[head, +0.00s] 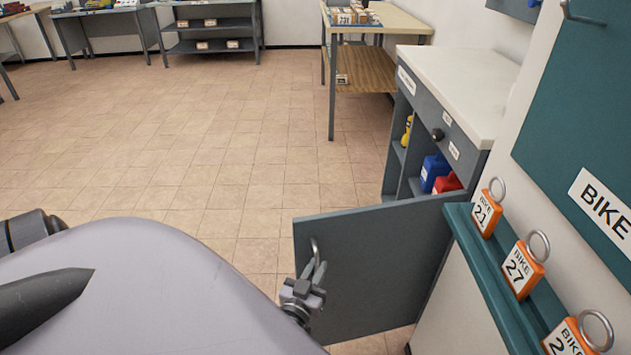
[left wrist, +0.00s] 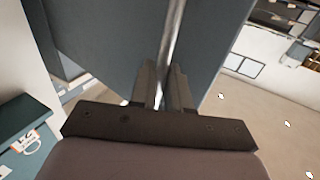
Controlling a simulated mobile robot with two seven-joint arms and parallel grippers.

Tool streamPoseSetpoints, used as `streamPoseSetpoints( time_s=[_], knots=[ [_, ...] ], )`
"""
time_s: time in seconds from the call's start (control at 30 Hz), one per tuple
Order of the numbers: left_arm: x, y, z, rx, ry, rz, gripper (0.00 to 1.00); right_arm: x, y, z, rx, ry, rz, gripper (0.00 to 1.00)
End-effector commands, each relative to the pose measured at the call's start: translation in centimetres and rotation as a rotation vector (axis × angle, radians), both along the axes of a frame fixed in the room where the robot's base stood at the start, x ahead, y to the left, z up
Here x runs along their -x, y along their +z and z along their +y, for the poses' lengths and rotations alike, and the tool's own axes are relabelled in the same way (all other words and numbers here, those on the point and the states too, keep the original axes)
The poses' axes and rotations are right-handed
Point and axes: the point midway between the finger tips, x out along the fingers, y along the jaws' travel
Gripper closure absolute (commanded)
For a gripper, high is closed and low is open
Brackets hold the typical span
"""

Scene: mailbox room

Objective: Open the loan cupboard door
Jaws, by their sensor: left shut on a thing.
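The grey loan cupboard (head: 470,112) stands against the right wall under a pale top. Its door (head: 385,262) stands swung out wide into the room, and the shelves behind it show. My left gripper (head: 314,272) is at the door's metal handle (head: 314,248), near the door's free edge. In the left wrist view, the gripper's fingers (left wrist: 160,88) are closed around the handle bar (left wrist: 174,40), with the grey door panel (left wrist: 115,40) behind it. My right gripper is not in view.
Inside the cupboard are a yellow item (head: 407,130), a blue one (head: 434,171) and a red one (head: 447,182). A teal ledge (head: 485,272) with orange bike tags (head: 522,268) juts out at right. A wooden table (head: 375,70) stands beyond the cupboard. The tiled floor (head: 190,130) at left is clear.

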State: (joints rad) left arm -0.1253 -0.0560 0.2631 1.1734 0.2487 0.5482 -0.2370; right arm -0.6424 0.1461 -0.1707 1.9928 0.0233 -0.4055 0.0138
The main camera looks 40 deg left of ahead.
Motion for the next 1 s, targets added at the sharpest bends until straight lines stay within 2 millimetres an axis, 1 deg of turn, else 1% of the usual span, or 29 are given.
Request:
streamPoseSetpoints(
  time_s=[0.03, 0.33, 0.37, 0.4, 1.0],
  knots=[
    [-0.57, 0.19, -0.74, 0.001, -0.015, -0.002, 1.00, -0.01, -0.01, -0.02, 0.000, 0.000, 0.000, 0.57],
    [-0.58, 0.20, -0.73, 0.000, -0.015, -0.002, 1.00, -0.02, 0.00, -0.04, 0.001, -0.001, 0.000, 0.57],
    [-0.57, 0.20, -0.72, 0.000, -0.015, -0.002, 0.74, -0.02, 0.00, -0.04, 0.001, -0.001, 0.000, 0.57],
    [-0.57, 0.21, -0.69, 0.001, -0.014, -0.003, 0.70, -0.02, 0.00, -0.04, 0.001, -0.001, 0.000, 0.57],
    [-0.22, 0.09, -0.24, 0.000, -0.006, -0.001, 0.70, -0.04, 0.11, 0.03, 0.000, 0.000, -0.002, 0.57]
  ],
)
